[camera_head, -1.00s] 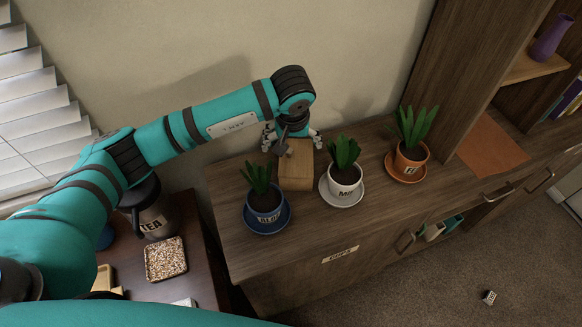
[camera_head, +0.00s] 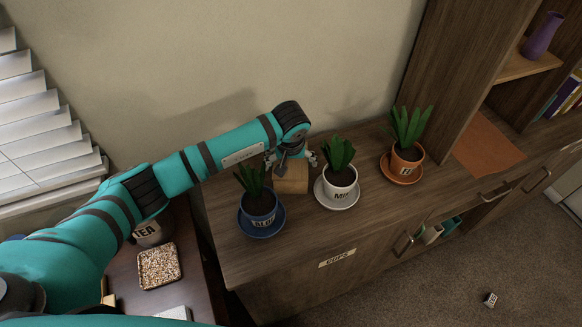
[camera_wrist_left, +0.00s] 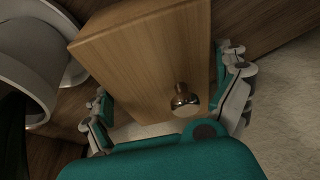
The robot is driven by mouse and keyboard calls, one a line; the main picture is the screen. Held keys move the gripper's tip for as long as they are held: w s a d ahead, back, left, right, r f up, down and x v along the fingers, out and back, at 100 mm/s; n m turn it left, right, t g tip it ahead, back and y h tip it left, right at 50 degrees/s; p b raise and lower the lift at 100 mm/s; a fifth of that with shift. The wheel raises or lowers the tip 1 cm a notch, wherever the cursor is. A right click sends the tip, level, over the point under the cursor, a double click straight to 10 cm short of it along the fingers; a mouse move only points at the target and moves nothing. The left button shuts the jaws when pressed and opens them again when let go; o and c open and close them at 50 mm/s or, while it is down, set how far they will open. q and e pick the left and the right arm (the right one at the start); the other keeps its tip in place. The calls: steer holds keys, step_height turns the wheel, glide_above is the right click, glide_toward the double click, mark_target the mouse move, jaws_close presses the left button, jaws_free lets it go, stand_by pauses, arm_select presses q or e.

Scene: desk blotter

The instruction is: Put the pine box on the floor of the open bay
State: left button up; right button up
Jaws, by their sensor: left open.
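The pine box (camera_head: 291,180) stands on the sideboard top against the wall side, between the blue pot and the white pot. My left gripper (camera_head: 291,161) is over the box. Its open fingers (camera_wrist_left: 168,85) lie on either side of the box, and I cannot tell whether they touch it. The open bay (camera_head: 487,146) appears to be the recess at the right with an orange-brown mat on its floor. My right gripper is out of view.
A plant in a blue pot (camera_head: 260,206) stands left of the box, and a plant in a white pot (camera_head: 341,181) close on its right. A plant in an orange pot (camera_head: 407,163) stands before the upright panel (camera_head: 435,85) beside the bay. A small block (camera_head: 490,299) lies on the carpet.

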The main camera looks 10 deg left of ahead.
arm_select(q)
steer(key=shift+f, duration=0.2)
steer(key=c, duration=1.2)
steer(key=shift+w+r, duration=0.1)
